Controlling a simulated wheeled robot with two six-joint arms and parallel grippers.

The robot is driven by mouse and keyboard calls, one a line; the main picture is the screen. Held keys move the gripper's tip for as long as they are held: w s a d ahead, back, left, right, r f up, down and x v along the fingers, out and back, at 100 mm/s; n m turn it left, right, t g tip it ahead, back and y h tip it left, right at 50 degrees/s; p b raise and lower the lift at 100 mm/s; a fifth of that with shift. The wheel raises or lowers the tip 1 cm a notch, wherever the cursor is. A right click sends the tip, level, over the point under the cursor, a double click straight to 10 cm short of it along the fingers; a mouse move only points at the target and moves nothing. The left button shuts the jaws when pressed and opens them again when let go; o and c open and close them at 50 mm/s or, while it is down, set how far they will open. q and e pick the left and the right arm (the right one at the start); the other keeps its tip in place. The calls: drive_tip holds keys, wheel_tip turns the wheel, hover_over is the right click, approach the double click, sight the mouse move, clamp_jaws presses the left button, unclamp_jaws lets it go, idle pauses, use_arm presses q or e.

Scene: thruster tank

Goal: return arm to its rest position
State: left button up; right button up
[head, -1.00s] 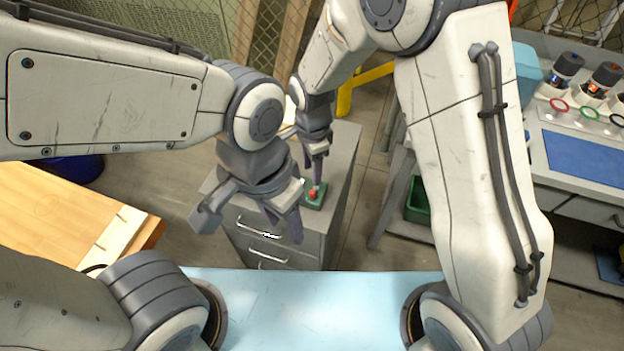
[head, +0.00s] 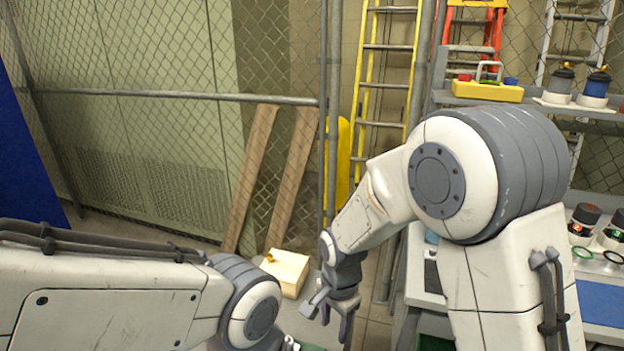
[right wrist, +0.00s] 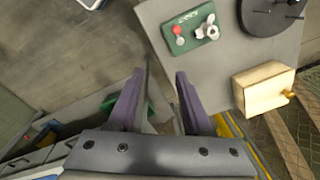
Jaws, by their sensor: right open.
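My right gripper (head: 332,312) is open and empty, with its fingers pointing down in the head view. In the right wrist view its two purple-grey fingers (right wrist: 160,85) stand apart with nothing between them. They are clear of the green unit (right wrist: 192,42) with a red button and a silver knob, which sits on the grey cabinet top (right wrist: 216,72). My left arm comes in from the left in the head view, but its gripper fingers are below the picture edge.
A pale wooden box (head: 290,270) with a brass knob stands on the cabinet; a black disc (right wrist: 272,18) is beside it. Wooden planks (head: 252,175) lean at the mesh fence. A yellow ladder (head: 385,90) and a shelf with a yellow caddy (head: 487,91) stand behind my right arm.

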drive_tip(key=s+d+r+n+t, duration=0.1)
drive_tip(key=s+d+r+n, duration=0.1)
drive_tip(key=s+d+n, duration=0.4)
drive_tip(key=s+d+r+n+t, duration=0.1)
drive_tip(key=d+r+n, duration=0.2)
drive_tip(key=d, duration=0.5)
drive_tip(key=s+a+r+n+g, duration=0.1)
drive_tip(key=s+a+r+n, duration=0.1)
drive_tip(key=s+a+n, duration=0.2)
drive_tip(key=s+a+r+n+g, duration=0.1)
drive_tip(key=s+a+r+n, duration=0.2)
drive_tip(key=s+a, duration=0.7)
drive_tip(key=shift+r+n+g+y, duration=0.2)
drive_tip(key=shift+n+g+y, duration=0.1)
drive_tip(key=shift+n+y, duration=0.15)
idle(0.5)
